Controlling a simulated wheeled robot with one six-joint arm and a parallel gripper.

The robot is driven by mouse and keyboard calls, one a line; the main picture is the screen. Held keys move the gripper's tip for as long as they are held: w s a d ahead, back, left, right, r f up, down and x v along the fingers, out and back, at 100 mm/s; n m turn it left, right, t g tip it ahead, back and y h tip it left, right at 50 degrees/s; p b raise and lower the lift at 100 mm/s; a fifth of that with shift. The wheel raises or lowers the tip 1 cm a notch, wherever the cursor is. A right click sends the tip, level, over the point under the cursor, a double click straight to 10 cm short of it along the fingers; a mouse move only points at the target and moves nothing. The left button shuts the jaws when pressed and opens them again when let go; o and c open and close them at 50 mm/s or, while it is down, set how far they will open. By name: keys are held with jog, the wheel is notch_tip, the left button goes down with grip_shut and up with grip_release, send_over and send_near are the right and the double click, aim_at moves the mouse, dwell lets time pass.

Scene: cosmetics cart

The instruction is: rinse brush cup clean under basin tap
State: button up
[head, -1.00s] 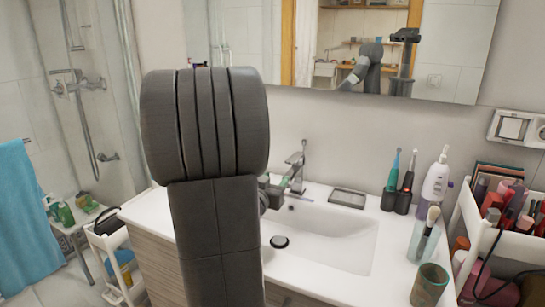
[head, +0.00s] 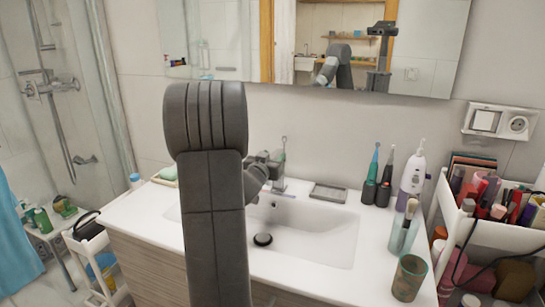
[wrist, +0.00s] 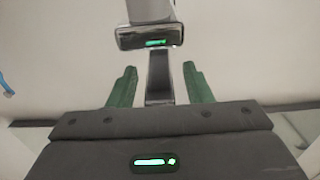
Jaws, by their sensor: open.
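A clear cup (head: 404,235) with a makeup brush in it stands on the counter right of the basin (head: 315,240). A brownish-green tumbler (head: 409,278) stands in front of it; I cannot tell which is the brush cup. The metal tap (head: 279,175) stands behind the basin, and no water stream shows. My gripper (wrist: 160,76) is open and empty at the tap, its green fingers apart. In the wrist view the tap's shiny metal (wrist: 159,78) appears between the fingers; contact cannot be told. In the head view my arm hides part of the gripper and basin.
A soap dish (head: 328,192), two electric toothbrushes (head: 377,180) and a white-purple bottle (head: 411,175) stand behind the basin's right side. A cosmetics cart (head: 490,235) borders the counter's right. A mirror (head: 425,50) hangs behind. The front right counter is mostly clear.

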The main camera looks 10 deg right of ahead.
jog(key=shift+w+d, duration=0.15)
jog(key=shift+c, duration=0.3)
grip_shut()
